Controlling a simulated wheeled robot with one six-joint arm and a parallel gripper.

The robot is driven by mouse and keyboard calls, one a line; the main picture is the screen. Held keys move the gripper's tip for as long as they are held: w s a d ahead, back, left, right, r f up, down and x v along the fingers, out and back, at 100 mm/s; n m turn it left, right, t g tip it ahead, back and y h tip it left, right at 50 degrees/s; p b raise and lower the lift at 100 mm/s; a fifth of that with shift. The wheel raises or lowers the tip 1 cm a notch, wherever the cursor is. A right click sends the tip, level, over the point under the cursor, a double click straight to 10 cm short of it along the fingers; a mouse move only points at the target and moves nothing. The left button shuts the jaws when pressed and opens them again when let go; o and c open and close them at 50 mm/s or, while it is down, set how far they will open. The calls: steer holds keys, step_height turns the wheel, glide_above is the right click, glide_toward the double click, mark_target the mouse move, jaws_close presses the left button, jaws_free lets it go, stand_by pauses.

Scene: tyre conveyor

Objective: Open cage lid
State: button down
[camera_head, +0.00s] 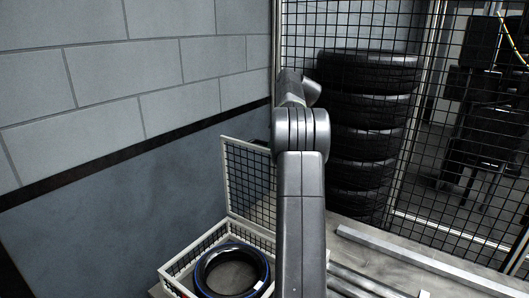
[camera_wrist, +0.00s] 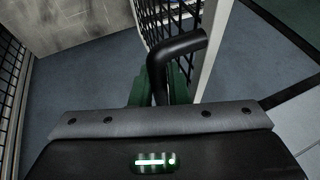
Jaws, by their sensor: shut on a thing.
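The cage (camera_head: 190,252) is a white-framed box with black mesh, low in the head view. Its lid (camera_head: 250,180), a white-framed mesh panel, stands raised and roughly upright at the cage's far side. In the wrist view the lid's white edge and mesh (camera_wrist: 211,45) rise beside my gripper. My gripper (camera_wrist: 158,92) has green fingers shut on a black bent handle (camera_wrist: 182,45) beside the lid. In the head view my arm hides the gripper and part of the lid. A dark tyre (camera_head: 232,270) lies in the cage.
A stack of several tyres (camera_head: 365,120) stands behind a mesh fence (camera_head: 430,190) at the right. A grey block wall (camera_head: 120,80) is on the left. Metal rails (camera_head: 400,260) run along the bottom right. In the wrist view, grey floor (camera_wrist: 90,75) is clear left of the fingers.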

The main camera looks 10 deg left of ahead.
steer(key=shift+w+d+f, duration=0.25)
steer(key=shift+w, duration=0.45)
steer(key=shift+w+d+f, duration=0.25)
steer(key=shift+w, duration=0.4)
